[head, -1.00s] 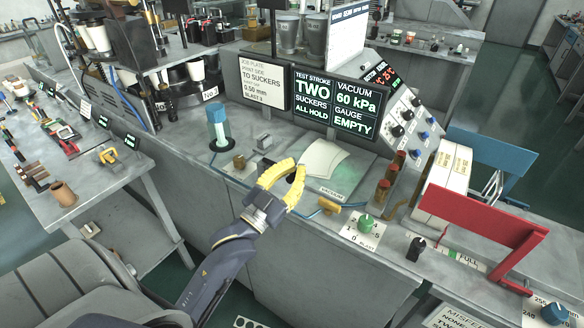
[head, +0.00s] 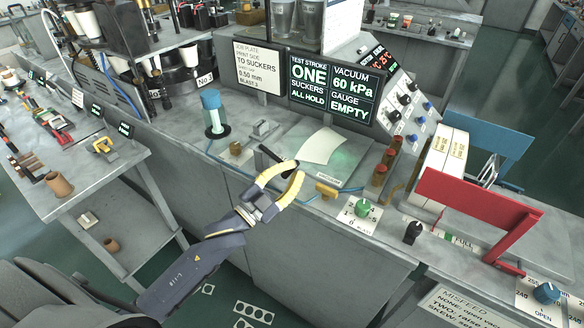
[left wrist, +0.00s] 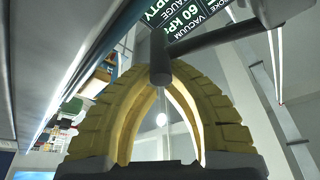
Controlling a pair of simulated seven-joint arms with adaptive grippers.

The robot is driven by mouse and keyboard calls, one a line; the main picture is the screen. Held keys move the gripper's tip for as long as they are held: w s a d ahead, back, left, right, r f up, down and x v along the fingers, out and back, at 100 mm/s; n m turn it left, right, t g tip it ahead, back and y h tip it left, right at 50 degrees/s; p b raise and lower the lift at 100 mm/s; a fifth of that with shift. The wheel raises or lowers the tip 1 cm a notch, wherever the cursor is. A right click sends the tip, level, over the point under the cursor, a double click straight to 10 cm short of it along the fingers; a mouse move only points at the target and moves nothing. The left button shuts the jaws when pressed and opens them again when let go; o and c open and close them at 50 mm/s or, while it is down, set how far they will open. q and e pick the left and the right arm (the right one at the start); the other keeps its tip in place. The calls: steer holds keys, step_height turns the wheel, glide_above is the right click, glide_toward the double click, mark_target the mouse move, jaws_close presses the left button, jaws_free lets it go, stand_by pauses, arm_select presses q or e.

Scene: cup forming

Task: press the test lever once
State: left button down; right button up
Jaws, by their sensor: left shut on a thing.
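The test lever (head: 269,155) is a dark bar at the front edge of the bench, left of the white sheet. My left gripper (head: 298,168) has yellow fingers and is shut on the lever's outer end. In the left wrist view the dark lever (left wrist: 210,40) comes in from the upper right, and its end sits at the meeting fingertips (left wrist: 162,68). The test display (head: 310,78) reads "TEST STROKE ONE, SUCKERS ALL HOLD", and beside it "VACUUM 60 kPa, GAUGE EMPTY". My right gripper is out of view.
The white sheet (head: 323,146) lies over a greenish vacuum plate.

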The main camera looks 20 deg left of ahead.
arm_select(q)
steer(key=shift+d+r, duration=0.25)
steer(key=shift+r, duration=0.1)
steer(key=s+a, duration=0.2)
steer(key=s, duration=0.7)
steer(key=shift+s, duration=0.15)
stand_by(0.4)
steer(key=shift+a, duration=0.1)
stand_by(0.6)
